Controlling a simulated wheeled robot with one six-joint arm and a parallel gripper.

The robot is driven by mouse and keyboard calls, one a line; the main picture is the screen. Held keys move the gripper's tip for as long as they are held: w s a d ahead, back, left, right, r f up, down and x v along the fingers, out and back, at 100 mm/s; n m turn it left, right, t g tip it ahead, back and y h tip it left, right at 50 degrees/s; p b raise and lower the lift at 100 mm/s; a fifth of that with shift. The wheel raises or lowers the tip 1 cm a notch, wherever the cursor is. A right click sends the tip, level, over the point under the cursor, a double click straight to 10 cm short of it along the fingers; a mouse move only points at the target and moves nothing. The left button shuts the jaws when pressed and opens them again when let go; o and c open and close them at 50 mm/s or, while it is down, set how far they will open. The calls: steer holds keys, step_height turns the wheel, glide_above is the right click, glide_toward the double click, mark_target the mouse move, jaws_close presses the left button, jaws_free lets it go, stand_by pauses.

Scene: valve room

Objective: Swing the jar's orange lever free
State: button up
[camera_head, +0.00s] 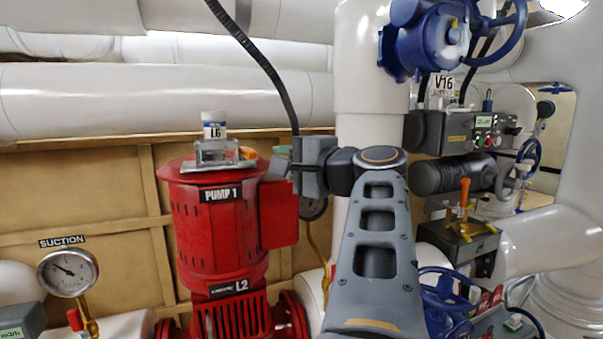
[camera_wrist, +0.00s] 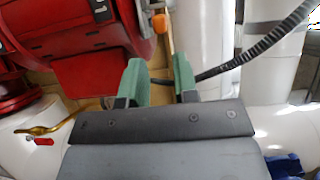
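A small orange lever (camera_head: 248,153) shows at the jar's right side, low down near the plate. My gripper (camera_head: 280,162) is just right of the lever at about pump-top height, apart from the jar. In the wrist view its two green fingers (camera_wrist: 159,78) stand apart with nothing held between them.
A black ribbed hose (camera_head: 258,55) runs down behind my gripper and also crosses behind the fingers in the wrist view (camera_wrist: 240,58). A white vertical pipe (camera_head: 370,95) stands behind my arm. Another orange lever (camera_head: 464,190) stands on a box at the right.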

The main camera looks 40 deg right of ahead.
steer(key=shift+s+d+b, duration=0.15)
steer(key=shift+s+b, duration=0.05)
steer(key=shift+s, duration=0.85)
steer(key=shift+s+d+b, duration=0.1)
steer(key=shift+s+b, duration=0.1)
steer(key=shift+s, duration=0.8)
